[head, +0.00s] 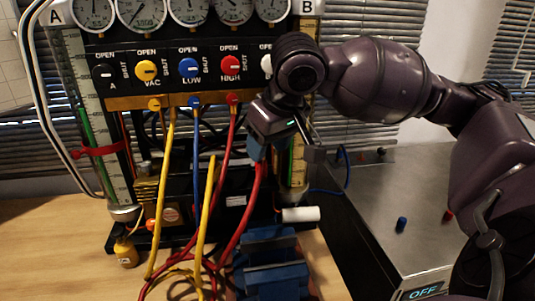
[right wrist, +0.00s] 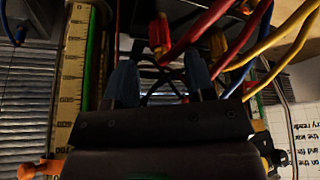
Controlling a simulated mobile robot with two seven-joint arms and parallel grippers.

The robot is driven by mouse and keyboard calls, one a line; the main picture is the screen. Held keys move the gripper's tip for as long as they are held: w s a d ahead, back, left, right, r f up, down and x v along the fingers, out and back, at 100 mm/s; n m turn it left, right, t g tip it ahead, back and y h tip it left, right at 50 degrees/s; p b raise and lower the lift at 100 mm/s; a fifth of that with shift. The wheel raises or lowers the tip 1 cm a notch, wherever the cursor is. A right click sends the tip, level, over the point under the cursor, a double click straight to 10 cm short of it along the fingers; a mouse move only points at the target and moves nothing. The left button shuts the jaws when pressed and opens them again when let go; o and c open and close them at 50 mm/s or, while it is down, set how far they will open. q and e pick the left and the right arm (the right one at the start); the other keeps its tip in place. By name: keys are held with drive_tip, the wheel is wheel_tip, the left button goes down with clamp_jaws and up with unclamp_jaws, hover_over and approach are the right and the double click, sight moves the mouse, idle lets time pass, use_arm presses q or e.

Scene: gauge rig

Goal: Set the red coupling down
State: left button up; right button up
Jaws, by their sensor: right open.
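A red hose (head: 255,200) rises from the bench, its upper end just below my right gripper (head: 257,150). The red coupling on that end cannot be clearly made out in the head view. In the right wrist view my right gripper (right wrist: 160,80) is open, its two blue fingertips apart. A red and yellow fitting (right wrist: 159,32) shows beyond the gap between them; I cannot tell whether it is the coupling. A second red hose (head: 222,150) hangs from the red port (head: 232,98) under the manifold. My left gripper is not in view.
The gauge panel (head: 120,75) stands behind, with yellow and blue hoses hanging close by. A blue vise-like block (head: 270,265) stands in front. A grey box (head: 370,190) at the right carries small blue (head: 401,224) and red (head: 448,215) pieces.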

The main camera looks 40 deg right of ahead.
drive_tip(key=p+v, duration=0.1)
drive_tip(key=v, duration=0.5)
drive_tip(key=shift+r+p, duration=0.15)
drive_tip(key=shift+p, duration=0.2)
drive_tip(key=shift+s, duration=0.1)
